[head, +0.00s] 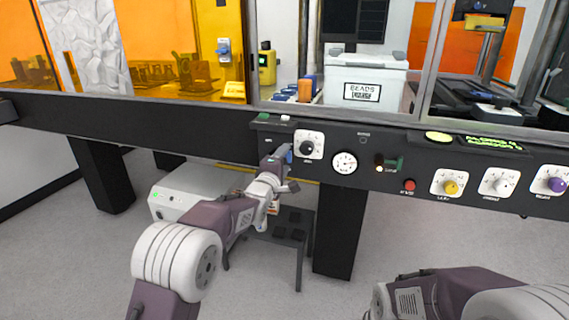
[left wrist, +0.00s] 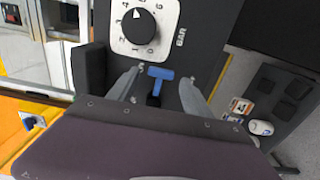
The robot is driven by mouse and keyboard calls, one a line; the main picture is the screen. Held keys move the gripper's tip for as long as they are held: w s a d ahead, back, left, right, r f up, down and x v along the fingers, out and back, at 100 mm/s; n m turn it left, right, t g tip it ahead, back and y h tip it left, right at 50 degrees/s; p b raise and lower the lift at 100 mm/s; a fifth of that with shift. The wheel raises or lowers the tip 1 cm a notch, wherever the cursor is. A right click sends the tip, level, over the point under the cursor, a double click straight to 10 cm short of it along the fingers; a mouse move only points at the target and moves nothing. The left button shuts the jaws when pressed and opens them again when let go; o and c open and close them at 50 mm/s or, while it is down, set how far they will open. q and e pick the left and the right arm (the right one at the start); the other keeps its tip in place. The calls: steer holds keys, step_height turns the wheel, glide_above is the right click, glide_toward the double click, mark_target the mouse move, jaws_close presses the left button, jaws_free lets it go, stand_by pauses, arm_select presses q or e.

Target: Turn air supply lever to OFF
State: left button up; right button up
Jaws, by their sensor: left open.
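The air supply lever, a small blue T-shaped handle (left wrist: 160,74) on a dark stem, shows in the left wrist view on the dark panel. It lies between the two fingers of my left gripper (left wrist: 159,88), which are spread open with a gap on each side. In the head view my left gripper (head: 279,163) is at the left end of the control panel, just left of the black dial, and the blue handle (head: 289,156) shows beside it. Most of the lever's mount and any ON or OFF marking are hidden. My right arm is at the lower right; its gripper is out of view.
A black dial on a white plate (head: 309,145) sits close right of the lever; it also shows in the left wrist view (left wrist: 140,27). A round gauge (head: 344,162), red button (head: 409,185) and coloured knobs follow to the right. A white box (head: 190,191) stands below the bench.

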arm_select(q)
steer(key=shift+w, duration=0.25)
steer(key=shift+c, duration=0.4)
jaws_close()
